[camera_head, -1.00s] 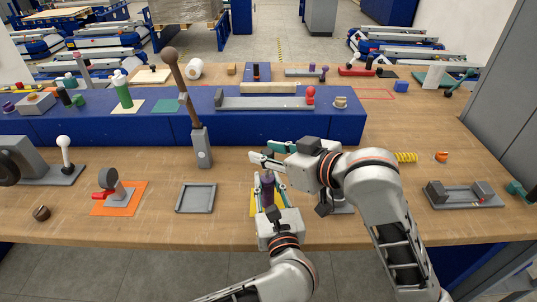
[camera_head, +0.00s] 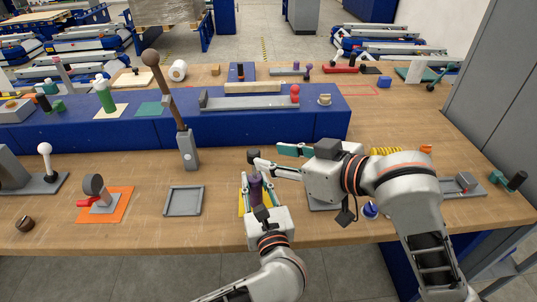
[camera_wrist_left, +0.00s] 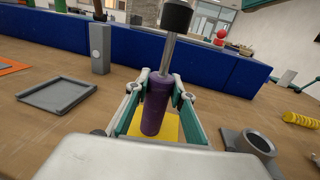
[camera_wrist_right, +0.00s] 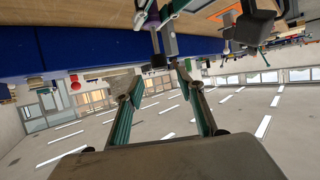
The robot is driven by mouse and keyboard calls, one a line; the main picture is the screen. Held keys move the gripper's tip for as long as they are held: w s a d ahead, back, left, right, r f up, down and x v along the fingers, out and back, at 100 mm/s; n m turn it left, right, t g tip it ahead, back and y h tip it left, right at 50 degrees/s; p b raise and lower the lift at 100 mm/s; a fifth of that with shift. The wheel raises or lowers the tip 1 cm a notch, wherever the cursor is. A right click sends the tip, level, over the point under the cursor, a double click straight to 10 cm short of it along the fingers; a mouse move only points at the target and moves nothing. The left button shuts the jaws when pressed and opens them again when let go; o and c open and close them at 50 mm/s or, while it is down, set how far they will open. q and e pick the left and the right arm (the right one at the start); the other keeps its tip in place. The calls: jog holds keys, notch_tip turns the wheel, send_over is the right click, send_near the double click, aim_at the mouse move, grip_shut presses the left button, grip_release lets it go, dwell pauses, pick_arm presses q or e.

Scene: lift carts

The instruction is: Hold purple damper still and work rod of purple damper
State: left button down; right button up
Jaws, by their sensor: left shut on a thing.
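The purple damper (camera_head: 256,190) stands roughly upright over a yellow mat (camera_wrist_left: 170,129). My left gripper (camera_head: 256,187) is shut on its purple body, with one finger on each side in the left wrist view (camera_wrist_left: 157,98). The damper's grey rod (camera_wrist_left: 168,53) is drawn out above the body and ends in a black cap (camera_head: 253,156). My right gripper (camera_head: 271,159) reaches in from the right at cap height. Its fingers are apart in the right wrist view (camera_wrist_right: 160,75), with the cap near their tips. I cannot tell whether they touch it.
A grey lever post (camera_head: 187,150) with a brown handle stands left of the damper. A grey tray (camera_head: 183,201) lies on the table at left. The blue raised shelf (camera_head: 225,130) runs behind. A yellow spring (camera_head: 387,151) lies right of my right gripper.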

dwell(0.3)
pick_arm(q)
jog(key=c, duration=1.6)
grip_release()
jog(key=shift+c, duration=0.2)
